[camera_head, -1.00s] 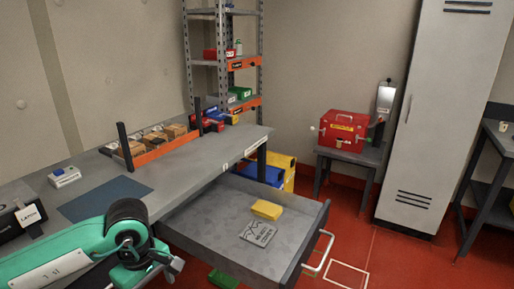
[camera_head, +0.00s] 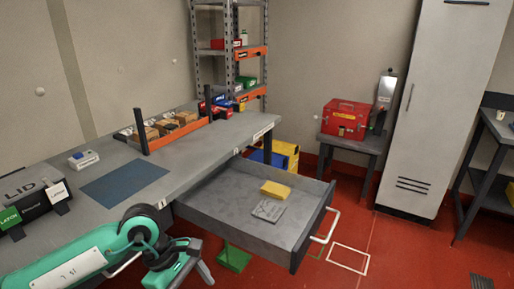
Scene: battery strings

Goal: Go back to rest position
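My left arm, green with a dark joint, comes in at the lower left in front of the workbench (camera_head: 210,150). My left gripper (camera_head: 203,268) seems to be the grey part at its end, low beside the open drawer (camera_head: 215,204). Its fingers are too unclear to tell open from shut, and I see nothing held in it. My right gripper is not in view. The drawer holds a yellow block (camera_head: 276,189) and a grey plate with markings (camera_head: 268,210).
The drawer with its white handle (camera_head: 326,226) sticks out over the red floor. A black box marked LID (camera_head: 28,196) and a blue mat (camera_head: 125,183) lie on the bench. A red case (camera_head: 346,118) stands on a small table.

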